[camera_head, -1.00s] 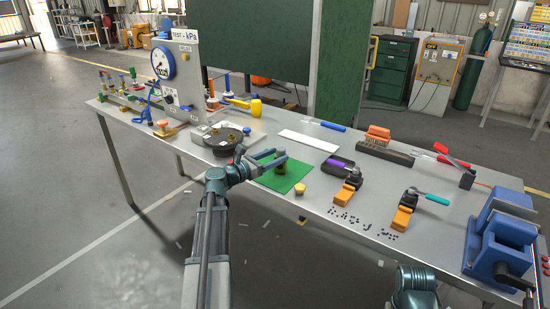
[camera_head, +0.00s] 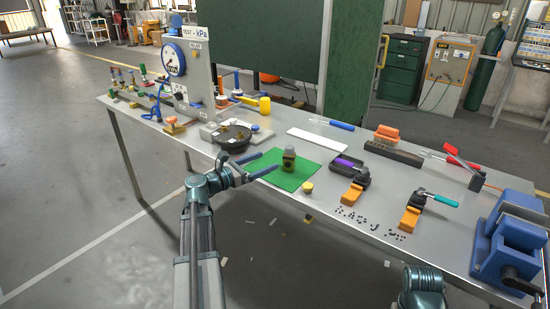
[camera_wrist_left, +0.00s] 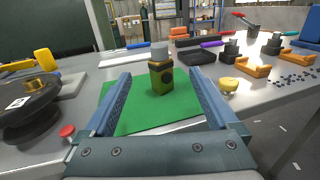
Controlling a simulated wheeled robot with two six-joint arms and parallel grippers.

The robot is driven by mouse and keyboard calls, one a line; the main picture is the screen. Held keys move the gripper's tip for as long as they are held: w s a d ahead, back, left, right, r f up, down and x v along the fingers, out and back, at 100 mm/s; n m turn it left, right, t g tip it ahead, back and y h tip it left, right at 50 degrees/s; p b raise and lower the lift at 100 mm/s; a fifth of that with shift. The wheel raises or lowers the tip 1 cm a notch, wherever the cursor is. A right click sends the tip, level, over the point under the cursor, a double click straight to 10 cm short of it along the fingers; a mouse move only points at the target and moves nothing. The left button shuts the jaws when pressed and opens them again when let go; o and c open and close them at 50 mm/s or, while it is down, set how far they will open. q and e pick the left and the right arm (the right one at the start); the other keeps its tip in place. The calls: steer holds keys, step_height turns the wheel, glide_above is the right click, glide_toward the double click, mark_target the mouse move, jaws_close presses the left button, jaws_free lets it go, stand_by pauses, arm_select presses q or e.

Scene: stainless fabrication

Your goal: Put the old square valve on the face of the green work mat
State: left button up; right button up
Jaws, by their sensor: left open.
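The old square valve (camera_head: 289,161) stands upright on the green work mat (camera_head: 292,181). In the left wrist view the valve (camera_wrist_left: 161,76) has a dark olive square body, a round opening in its side and a grey cap. The green mat (camera_wrist_left: 140,122) shows around its base. My left gripper (camera_head: 260,163) is open, to the left of the valve, with its two blue fingers pointing at it. In the left wrist view the valve is seen between the fingers, beyond their reach, touching neither. My right gripper is out of view.
A yellow knob-like piece (camera_head: 307,187) sits by the mat's right corner. A dark round flange (camera_head: 234,137) lies left of the mat. A white strip (camera_head: 318,139) lies behind.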

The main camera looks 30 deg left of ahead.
mark_target(286, 153)
arm_select(q)
steer(key=v, duration=0.3)
steer(key=shift+s, duration=0.2)
steer(key=x, duration=1.1)
steer(key=shift+w, duration=0.3)
steer(key=shift+w+d+f, duration=0.1)
steer(key=shift+w, duration=0.15)
steer(key=shift+f, duration=0.15)
steer(key=shift+r, duration=0.2)
steer(key=shift+s, duration=0.1)
